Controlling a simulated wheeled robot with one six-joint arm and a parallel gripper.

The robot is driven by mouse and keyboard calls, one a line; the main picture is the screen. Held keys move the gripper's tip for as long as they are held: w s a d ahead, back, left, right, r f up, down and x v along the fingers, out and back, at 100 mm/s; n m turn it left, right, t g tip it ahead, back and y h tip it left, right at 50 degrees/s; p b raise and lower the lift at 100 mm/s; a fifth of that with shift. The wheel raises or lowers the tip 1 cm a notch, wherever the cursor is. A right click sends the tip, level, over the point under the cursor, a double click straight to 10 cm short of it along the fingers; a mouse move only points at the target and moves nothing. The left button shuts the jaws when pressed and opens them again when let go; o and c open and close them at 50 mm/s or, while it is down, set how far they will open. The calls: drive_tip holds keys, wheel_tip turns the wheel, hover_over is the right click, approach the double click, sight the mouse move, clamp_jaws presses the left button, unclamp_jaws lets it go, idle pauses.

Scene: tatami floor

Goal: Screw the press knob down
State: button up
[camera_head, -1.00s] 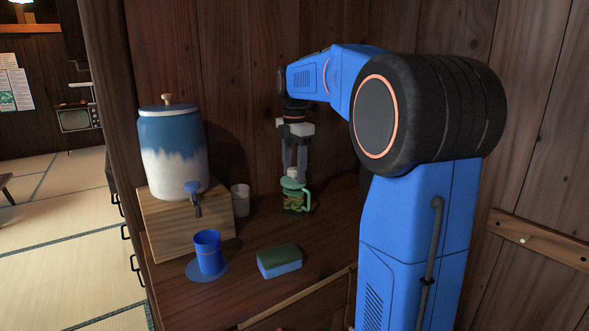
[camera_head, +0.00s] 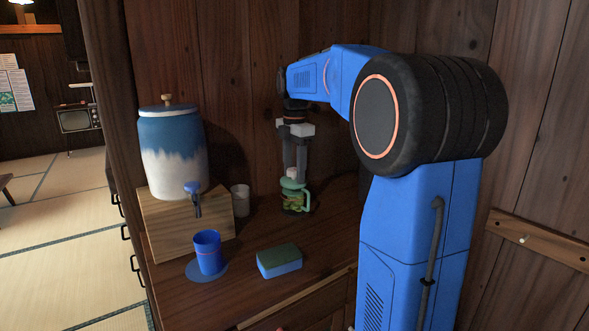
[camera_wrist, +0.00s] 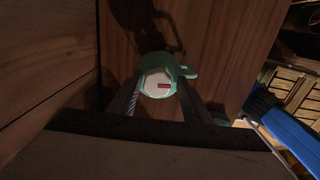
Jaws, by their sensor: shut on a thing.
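A small pickle press stands on the wooden counter against the back wall. It has a clear jar (camera_head: 296,203) with green contents, a green lid (camera_head: 290,185) and a pale knob (camera_head: 292,173) on top. My gripper (camera_head: 293,169) points straight down over it and is shut on the knob. In the wrist view the knob (camera_wrist: 157,84) is a white many-sided cap with a red mark. It sits between the two fingers of my gripper (camera_wrist: 159,90), with the green lid (camera_wrist: 186,72) around it.
A blue and white water dispenser (camera_head: 172,155) stands on a wooden box (camera_head: 170,218) at left. A grey cup (camera_head: 240,199), a blue cup (camera_head: 208,252) on a blue coaster (camera_head: 204,276) and a sponge (camera_head: 279,261) stand nearby.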

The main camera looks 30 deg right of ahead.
sight(294, 169)
drive_tip(key=shift+w+a+f, duration=0.1)
drive_tip(key=shift+f, duration=0.65)
drive_tip(key=m, duration=0.5)
drive_tip(key=shift+c, duration=0.3)
drive_tip(key=m, duration=0.5)
drive_tip(key=shift+c, duration=0.3)
drive_tip(key=m, duration=0.5)
drive_tip(key=shift+c, duration=0.7)
drive_tip(key=m, duration=0.5)
drive_tip(key=shift+c, duration=0.2)
drive_tip(key=o, duration=0.5)
drive_tip(key=shift+o, duration=1.3)
drive_tip(key=shift+w+r, duration=0.2)
drive_tip(key=shift+r, duration=4.4)
